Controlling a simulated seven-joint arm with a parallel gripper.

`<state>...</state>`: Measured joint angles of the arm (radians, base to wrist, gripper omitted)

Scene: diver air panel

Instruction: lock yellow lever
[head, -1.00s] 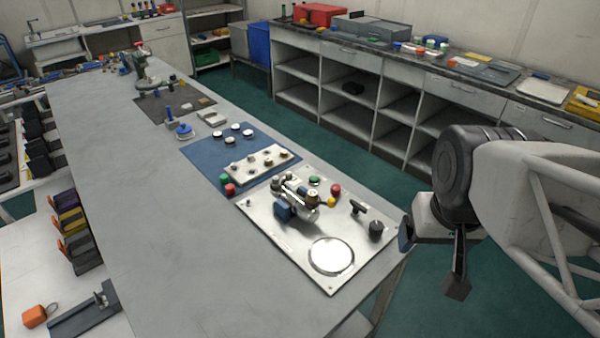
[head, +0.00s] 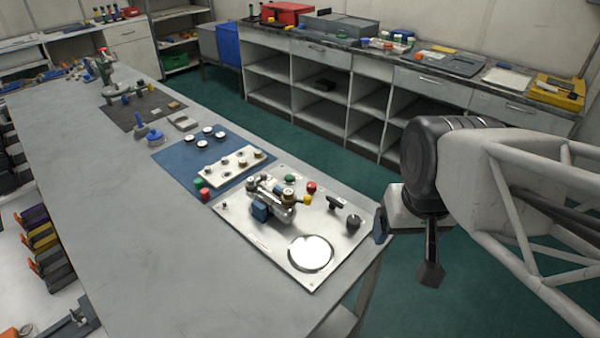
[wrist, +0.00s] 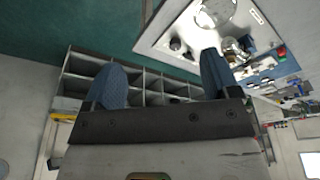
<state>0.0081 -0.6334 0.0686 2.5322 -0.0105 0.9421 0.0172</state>
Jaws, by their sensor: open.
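A silver air panel (head: 262,243) lies on the near right end of the grey bench. A small yellow knob (head: 307,200), which may be the yellow lever's tip, shows at the valve's right end; the rest of any lever is unclear. My gripper (head: 406,248) hangs off the bench's right edge, right of the panel and apart from it. Its fingers are spread and empty. In the wrist view my gripper (wrist: 162,66) shows two blue-grey fingers wide apart, with the panel (wrist: 185,22) beyond the right finger.
The panel also holds a red knob (head: 311,187), a green knob (head: 290,180), a black knob (head: 353,221), a black handle (head: 334,203) and a round plate (head: 311,253). A blue mat (head: 178,161) with several fittings lies behind.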

